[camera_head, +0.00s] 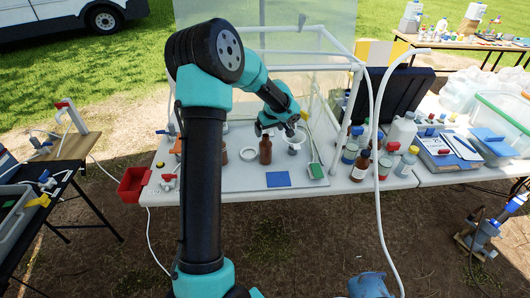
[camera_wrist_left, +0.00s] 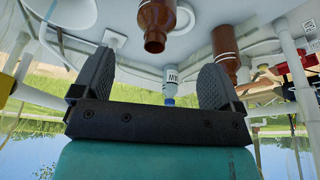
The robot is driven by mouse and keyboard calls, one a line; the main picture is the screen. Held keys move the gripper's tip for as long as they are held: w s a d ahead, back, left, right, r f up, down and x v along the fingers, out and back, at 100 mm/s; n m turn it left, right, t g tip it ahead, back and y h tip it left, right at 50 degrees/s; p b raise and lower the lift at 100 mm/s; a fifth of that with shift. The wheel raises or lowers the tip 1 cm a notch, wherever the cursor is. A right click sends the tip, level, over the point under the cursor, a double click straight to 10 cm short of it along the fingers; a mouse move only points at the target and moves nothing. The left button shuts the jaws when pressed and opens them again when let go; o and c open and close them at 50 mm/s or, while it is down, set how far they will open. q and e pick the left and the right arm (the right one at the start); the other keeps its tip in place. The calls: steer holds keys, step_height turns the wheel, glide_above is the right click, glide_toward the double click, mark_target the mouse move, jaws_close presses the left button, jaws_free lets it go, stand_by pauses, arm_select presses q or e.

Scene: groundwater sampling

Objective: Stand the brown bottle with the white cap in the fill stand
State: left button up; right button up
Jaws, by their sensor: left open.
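My left gripper (camera_head: 278,125) is open and empty over the table, just above and beside a brown bottle (camera_head: 265,150) that stands upright. The left wrist view appears upside down and shows the open fingers (camera_wrist_left: 155,82) with a brown bottle (camera_wrist_left: 155,18) beyond them, apart from both. A second brown bottle (camera_wrist_left: 225,45) with a pale label is to its right there. No white cap is clear on either one. A brown labelled bottle (camera_head: 360,167) also stands at the table's front right. I cannot tell for sure which part is the fill stand. My right gripper is not in view.
A blue pad (camera_head: 278,179) lies in front of the near bottle. A white pipe frame (camera_head: 350,100) and hose stand to the right, with several bottles near them. A red bin (camera_head: 133,185) hangs at the left edge. A blue-capped bottle (camera_wrist_left: 171,78) shows between the fingers.

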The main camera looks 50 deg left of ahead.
mark_target(266, 140)
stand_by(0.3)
arm_select(q)
steer(key=x, duration=0.6)
steer(key=shift+f, duration=0.1)
steer(key=shift+w+a+f, duration=0.1)
steer(key=shift+f, duration=0.2)
steer(key=shift+w+a+x, duration=0.1)
steer(key=shift+w+x, duration=0.05)
steer(key=shift+x, duration=1.15)
steer(key=shift+w+a+x, duration=0.1)
steer(key=shift+x, duration=1.2)
steer(key=shift+r, duration=0.1)
steer(key=c, duration=1.3)
steer(key=shift+o, duration=0.2)
